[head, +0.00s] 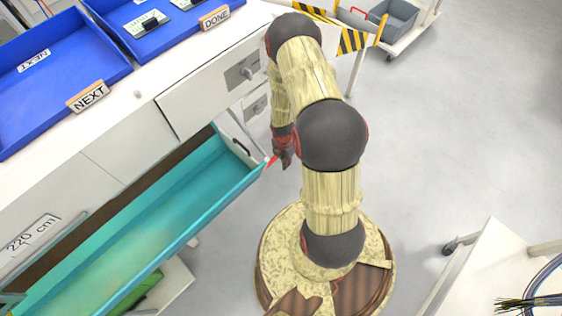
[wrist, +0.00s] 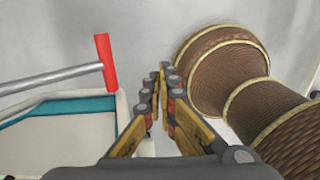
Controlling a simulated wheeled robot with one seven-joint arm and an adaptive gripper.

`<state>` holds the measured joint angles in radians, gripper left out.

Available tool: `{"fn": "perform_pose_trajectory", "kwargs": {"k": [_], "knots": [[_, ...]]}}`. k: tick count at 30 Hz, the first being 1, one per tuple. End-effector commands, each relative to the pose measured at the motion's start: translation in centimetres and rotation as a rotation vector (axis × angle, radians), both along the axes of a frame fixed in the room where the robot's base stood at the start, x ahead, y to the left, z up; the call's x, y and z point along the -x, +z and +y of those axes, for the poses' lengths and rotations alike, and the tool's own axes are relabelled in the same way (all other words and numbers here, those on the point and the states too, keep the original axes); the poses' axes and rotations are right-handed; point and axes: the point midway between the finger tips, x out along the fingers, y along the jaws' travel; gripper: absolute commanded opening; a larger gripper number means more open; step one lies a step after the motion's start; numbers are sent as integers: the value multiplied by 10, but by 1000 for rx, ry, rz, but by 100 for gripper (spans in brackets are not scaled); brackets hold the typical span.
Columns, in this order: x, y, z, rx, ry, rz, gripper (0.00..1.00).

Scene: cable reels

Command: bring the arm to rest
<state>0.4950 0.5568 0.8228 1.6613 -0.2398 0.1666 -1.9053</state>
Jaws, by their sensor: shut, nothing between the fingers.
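My gripper (head: 285,152) hangs low beside the front corner of an open teal drawer (head: 185,210), with my arm arching above it. In the wrist view my gripper's fingers (wrist: 163,72) are together with nothing between them. A red-tipped bar (wrist: 105,60) is to the left of the fingers, apart from them; the red tip also shows near my gripper in the head view (head: 271,162). The teal drawer edge (wrist: 80,106) is below the bar. My own arm or base fills the right of the wrist view.
Blue trays marked NEXT (head: 60,70) and DONE (head: 170,32) stand on the white counter (head: 150,78). A closed drawer front (head: 215,85) is beside the open one. A grey bin (head: 388,18) on a cart is behind. A white table (head: 490,265) with cables is at lower right. Open floor lies between.

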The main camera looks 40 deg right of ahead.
Motion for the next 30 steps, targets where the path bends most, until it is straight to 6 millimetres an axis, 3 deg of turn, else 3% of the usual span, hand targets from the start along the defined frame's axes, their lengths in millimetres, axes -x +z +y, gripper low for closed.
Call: {"fn": "perform_pose_trajectory", "kwargs": {"k": [6,19,23,26,29,30], "knots": [[13,19,-1,0,0,-1,0],[17,21,-1,3,-56,3,0],[31,22,4,10,-256,54,0],[65,27,19,20,-496,153,0],[84,51,27,60,-752,230,0],[85,68,28,82,-852,244,0]]}}
